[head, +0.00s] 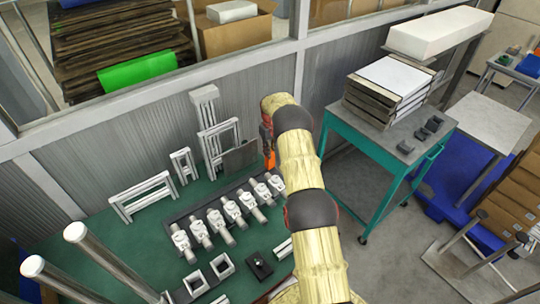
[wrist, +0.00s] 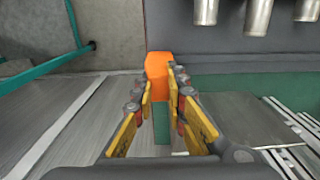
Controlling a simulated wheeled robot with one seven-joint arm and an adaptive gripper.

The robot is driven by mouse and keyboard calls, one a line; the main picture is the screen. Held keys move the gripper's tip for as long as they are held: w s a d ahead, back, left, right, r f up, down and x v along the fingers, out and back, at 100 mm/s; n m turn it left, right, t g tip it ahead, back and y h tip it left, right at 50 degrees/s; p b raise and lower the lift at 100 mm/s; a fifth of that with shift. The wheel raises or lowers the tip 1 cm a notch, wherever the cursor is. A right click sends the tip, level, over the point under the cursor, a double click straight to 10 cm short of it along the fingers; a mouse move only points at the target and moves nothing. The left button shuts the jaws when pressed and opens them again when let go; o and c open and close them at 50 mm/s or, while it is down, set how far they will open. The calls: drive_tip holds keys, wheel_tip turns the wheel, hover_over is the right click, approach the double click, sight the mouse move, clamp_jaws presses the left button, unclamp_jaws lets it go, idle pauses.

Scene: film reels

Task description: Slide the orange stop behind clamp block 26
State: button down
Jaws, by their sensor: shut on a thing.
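The orange stop (wrist: 158,65) stands out between my fingertips in the wrist view, and a bit of it (head: 270,161) shows beside my arm in the head view. My gripper (wrist: 160,88) is shut on it. In the head view my gripper (head: 266,138) is mostly hidden by my arm, near the right end of the row of clamp blocks (head: 233,211). Several metal clamp blocks stand in this row on a dark base. Their numbers are too small to read, so I cannot tell which is 26. Metal cylinders (wrist: 257,14) show at the wrist view's upper right.
The green bench (head: 110,226) carries metal frames (head: 143,193) at the back and two square metal pieces (head: 222,266) in front. A grey panel (head: 240,158) stands behind the row. A teal-framed cart (head: 375,150) stands right, across a gap. Two posts (head: 110,262) rise front left.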

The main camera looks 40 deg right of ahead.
drive_tip(key=shift+a, duration=0.1)
drive_tip(key=a, duration=2)
drive_tip(key=shift+p, duration=0.3)
idle(0.7)
drive_tip(key=a, duration=2)
drive_tip(key=shift+b, duration=0.45)
idle(0.7)
drive_tip(key=a+b, duration=0.1)
drive_tip(key=a, duration=1.1)
drive_tip(key=shift+a, duration=0.4)
drive_tip(key=c, duration=1.9)
unclamp_jaws()
